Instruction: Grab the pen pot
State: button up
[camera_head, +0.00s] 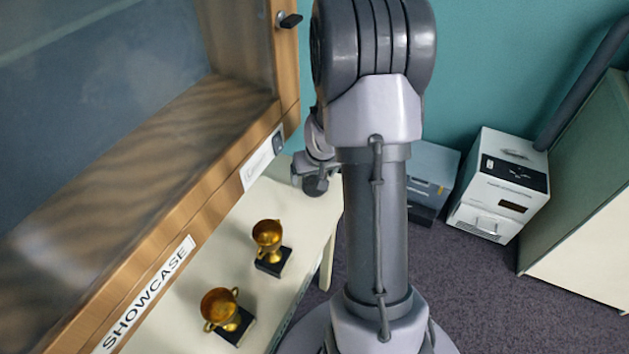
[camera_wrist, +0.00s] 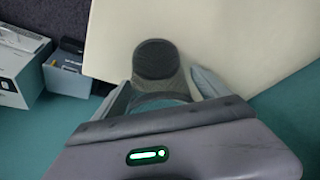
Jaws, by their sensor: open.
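The pen pot (camera_wrist: 156,60) looks like a dark, round cup with a greyish side in the wrist view. It stands on the pale tabletop (camera_wrist: 235,40), near its edge. My gripper (camera_wrist: 163,88) is open, with one finger on each side of the pot's near part; I cannot tell whether either finger touches it. In the head view, my gripper (camera_head: 312,172) is over the far end of the table, partly hidden by my arm. A dark round shape just below it seems to be the pot (camera_head: 316,187).
Two gold trophies (camera_head: 268,240) (camera_head: 222,309) on black bases stand on the same table. A wooden showcase (camera_head: 215,170) rises close on the left. Boxes (camera_head: 500,185) (camera_head: 430,170) sit on the carpet by the teal wall, with a cabinet (camera_head: 585,200) at right.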

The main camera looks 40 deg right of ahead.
jog(key=c, duration=1.5)
